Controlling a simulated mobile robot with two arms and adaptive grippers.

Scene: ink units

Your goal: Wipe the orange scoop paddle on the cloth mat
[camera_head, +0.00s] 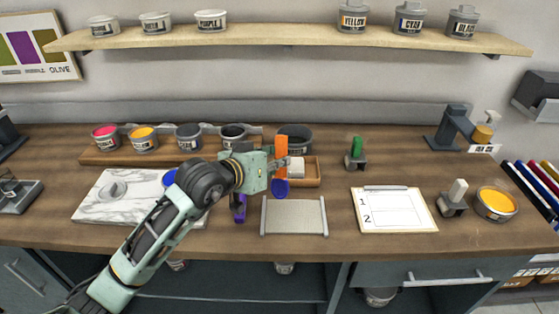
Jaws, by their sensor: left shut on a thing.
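The scoop paddle has an upright orange handle (281,148) and blue at its lower end (280,188). My left gripper (283,168) is shut on it and holds it above the bench, just behind the cloth mat. The cloth mat (294,218) is a pale grey rectangle with bars along its left and right sides, lying near the bench's front edge. The blue end appears just beyond the mat's far edge; whether it touches anything is unclear. My right gripper is not in view.
A wooden tray (313,182) stands behind the paddle. A marble slab (95,207) with blue ink lies left, partly hidden by my arm. A purple tool (239,208) is left of the mat. A clipboard (394,210) and a yellow ink tin (496,204) are to the right.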

